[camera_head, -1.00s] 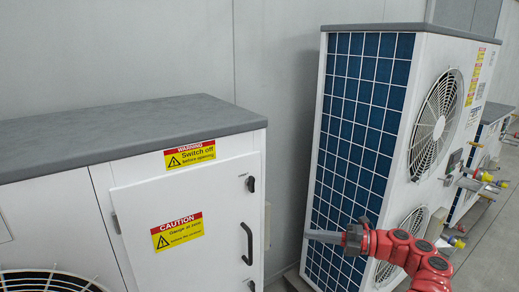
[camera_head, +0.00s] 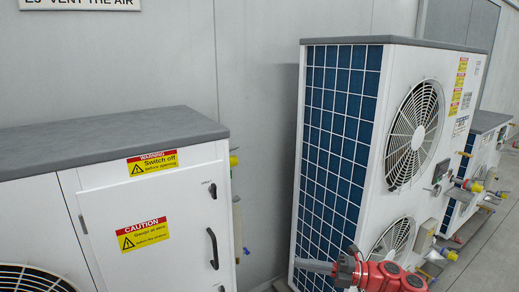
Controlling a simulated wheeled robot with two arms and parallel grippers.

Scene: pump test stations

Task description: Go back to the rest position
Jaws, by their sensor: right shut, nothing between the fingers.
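My right gripper (camera_head: 316,267) is at the bottom of the view, on the end of my red arm. Its grey fingers point left and are shut with nothing between them. It shows in front of the lower part of the blue grid panel (camera_head: 337,140) of the tall white unit (camera_head: 408,75). I cannot tell its exact distance from the panel. My left gripper is not in view.
A lower white cabinet (camera_head: 150,200) with a grey top, warning labels and a black door handle (camera_head: 212,248) stands at the left. Yellow and red pipe fittings (camera_head: 468,185) stick out at the right. Grey floor (camera_head: 490,262) is free at the lower right.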

